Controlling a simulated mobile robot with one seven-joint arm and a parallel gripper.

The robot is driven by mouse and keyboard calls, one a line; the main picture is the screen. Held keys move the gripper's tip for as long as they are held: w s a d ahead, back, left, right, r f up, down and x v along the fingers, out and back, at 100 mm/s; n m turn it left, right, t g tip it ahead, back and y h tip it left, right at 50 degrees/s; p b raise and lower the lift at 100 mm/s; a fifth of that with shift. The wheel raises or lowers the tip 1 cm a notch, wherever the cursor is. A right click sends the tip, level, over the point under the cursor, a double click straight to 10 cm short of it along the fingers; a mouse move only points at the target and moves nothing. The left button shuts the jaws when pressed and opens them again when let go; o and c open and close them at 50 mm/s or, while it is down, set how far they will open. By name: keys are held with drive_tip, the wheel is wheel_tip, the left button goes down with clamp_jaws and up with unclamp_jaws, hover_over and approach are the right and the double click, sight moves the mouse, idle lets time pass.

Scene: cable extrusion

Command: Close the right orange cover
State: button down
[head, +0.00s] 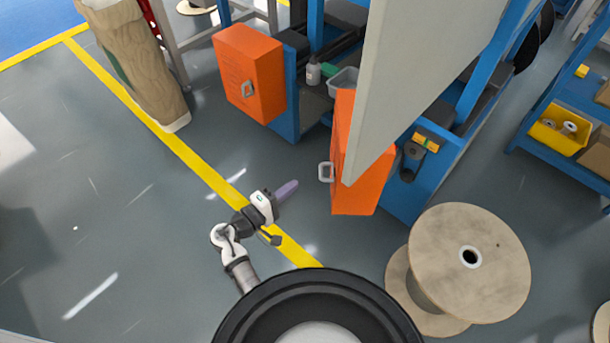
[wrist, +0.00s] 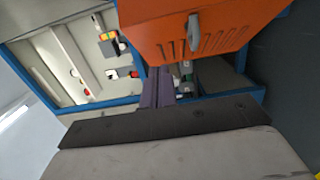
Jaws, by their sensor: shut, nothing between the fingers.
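The right orange cover (head: 360,170) hangs at the front of the blue machine in the head view, with a pale handle (head: 326,172) on its left side. A large grey panel hides part of it. It stands apart from the left orange cover (head: 250,75), with the machine's inside visible between them. My gripper (head: 288,189), with purple fingers, is shut and empty over the floor, left of the right cover and apart from its handle. In the wrist view, the fingers (wrist: 157,90) point toward the machine, below a slotted orange cover (wrist: 220,30); I cannot tell which cover this is.
The grey panel (head: 425,75) slants across the machine front. A wooden cable reel (head: 475,275) stands on the floor at lower right. A tall wrapped roll (head: 140,60) stands at upper left. The floor around my gripper and to its left is clear.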

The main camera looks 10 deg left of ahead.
drive_tip(key=s+d+p+x, duration=0.1)
drive_tip(key=d+p+x, duration=0.1)
drive_tip(key=x, duration=0.9)
drive_tip(key=shift+d, duration=0.3)
drive_tip(key=shift+s, duration=0.1)
